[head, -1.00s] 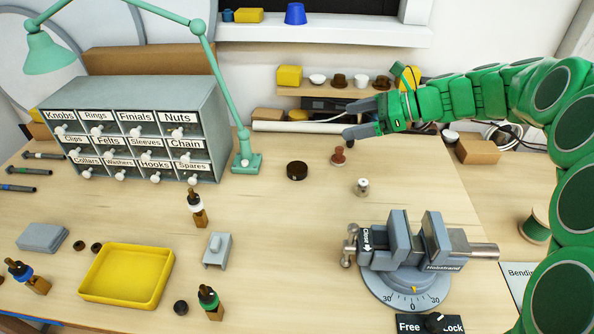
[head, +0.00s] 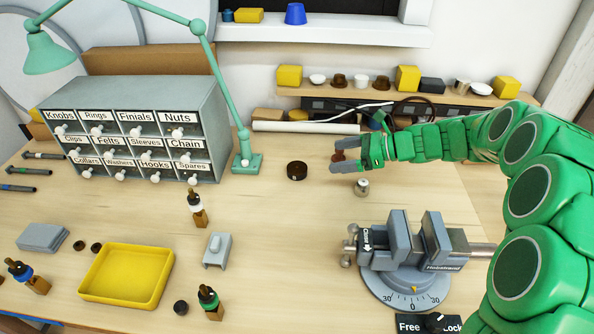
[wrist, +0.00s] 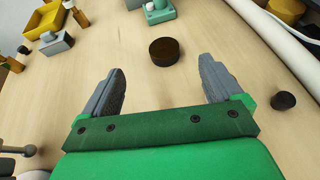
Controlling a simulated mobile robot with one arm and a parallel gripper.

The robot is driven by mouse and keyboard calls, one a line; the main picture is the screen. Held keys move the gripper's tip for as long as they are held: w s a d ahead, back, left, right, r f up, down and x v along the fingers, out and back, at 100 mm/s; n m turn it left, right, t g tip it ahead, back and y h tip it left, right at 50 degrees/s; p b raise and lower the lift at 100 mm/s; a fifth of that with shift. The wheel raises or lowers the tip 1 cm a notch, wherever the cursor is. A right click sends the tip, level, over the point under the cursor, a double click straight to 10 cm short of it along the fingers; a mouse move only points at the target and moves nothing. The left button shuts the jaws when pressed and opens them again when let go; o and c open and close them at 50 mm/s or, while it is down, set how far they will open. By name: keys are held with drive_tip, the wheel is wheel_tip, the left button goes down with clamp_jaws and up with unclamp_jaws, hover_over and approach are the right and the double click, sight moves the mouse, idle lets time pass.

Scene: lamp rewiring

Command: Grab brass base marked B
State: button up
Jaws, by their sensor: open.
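No other lettered base is readable.
A reddish-brown knob (head: 338,156) shows behind my fingers. A small metal cylinder (head: 362,187) and a vise (head: 412,250) stand nearer.

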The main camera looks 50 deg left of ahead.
sight(303, 168)
wheel_tip(303, 168, down, 3)
drive_tip(key=shift+a+r, duration=0.1)
drive_tip(key=shift+r, duration=0.1)
drive_tip(key=x, duration=0.6)
drive_tip(key=shift+s+a, duration=0.1)
drive_tip(key=shift+f+x, duration=0.1)
drive_tip(key=shift+x, duration=1.3)
drive_tip(key=shift+f+x, duration=0.15)
drive_tip(key=shift+x, duration=1.2)
drive_tip(key=c, duration=1.4)
